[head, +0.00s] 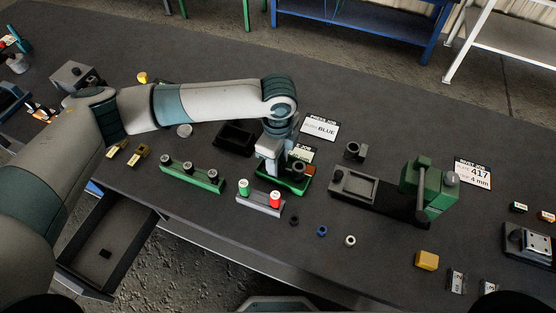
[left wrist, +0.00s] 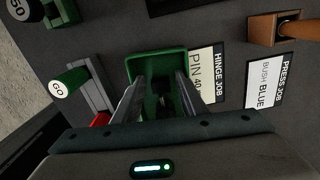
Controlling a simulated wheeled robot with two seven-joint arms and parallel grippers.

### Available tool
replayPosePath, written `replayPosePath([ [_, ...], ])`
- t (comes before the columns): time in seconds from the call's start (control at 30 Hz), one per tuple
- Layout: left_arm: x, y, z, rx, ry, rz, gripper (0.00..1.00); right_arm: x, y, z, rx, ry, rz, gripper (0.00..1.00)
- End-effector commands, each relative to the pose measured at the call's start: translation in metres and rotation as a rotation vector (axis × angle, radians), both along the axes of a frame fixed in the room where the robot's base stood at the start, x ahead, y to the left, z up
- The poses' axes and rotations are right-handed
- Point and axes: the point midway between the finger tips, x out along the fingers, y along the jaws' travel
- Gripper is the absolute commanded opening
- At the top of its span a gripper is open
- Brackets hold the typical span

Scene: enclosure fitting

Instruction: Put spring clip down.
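My left gripper (head: 270,166) points down at the green tray (head: 272,182) near the middle of the bench. In the left wrist view its two fingers (left wrist: 160,88) stand apart over the same tray (left wrist: 155,58). A small dark piece (left wrist: 162,100) shows low between them; I cannot tell whether it is the spring clip, and I see no finger clearly pressing on it. A dark round part (head: 298,168) and an orange-brown block (head: 309,170) are at the tray's right side. I cannot make out the spring clip for certain. My right gripper is not in view.
A grey stand with green and red buttons (head: 260,204) is in front of the tray. A green rack with dark knobs (head: 191,177) is left, a black bin (head: 235,138) behind, a green press (head: 428,188) right. Small rings (head: 321,231) lie in front. An open drawer (head: 107,240) juts out.

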Motion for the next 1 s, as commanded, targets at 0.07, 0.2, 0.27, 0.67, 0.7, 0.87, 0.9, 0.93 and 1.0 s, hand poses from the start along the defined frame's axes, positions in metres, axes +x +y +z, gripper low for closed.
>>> replayPosePath([
  [0.07,0.0,0.0,0.0,0.0,0.0,0.0,0.41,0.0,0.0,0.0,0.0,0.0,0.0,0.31],
  [0.2,0.0,0.0,0.0,0.0,0.0,0.0,0.41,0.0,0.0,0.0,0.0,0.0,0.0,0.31],
  [0.27,0.0,0.0,0.0,0.0,0.0,0.0,0.41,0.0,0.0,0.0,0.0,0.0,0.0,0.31],
  [0.67,0.001,0.0,0.026,-0.002,-0.004,-0.001,0.41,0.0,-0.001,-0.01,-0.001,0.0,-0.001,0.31],
  [0.7,0.001,0.0,0.032,-0.002,-0.004,0.0,0.41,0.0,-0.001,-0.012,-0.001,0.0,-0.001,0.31],
  [0.87,0.001,0.0,0.06,-0.002,-0.004,-0.001,0.41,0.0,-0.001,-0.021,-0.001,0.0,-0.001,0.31],
  [0.9,0.001,0.0,0.067,-0.002,-0.004,-0.001,0.41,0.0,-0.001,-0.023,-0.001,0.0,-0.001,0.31],
  [0.93,0.001,-0.001,0.073,-0.003,-0.003,-0.001,0.41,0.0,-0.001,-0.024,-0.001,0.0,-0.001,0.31],
  [1.0,0.001,0.0,0.085,-0.002,-0.004,0.0,0.41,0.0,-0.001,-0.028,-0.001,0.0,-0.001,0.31],
])
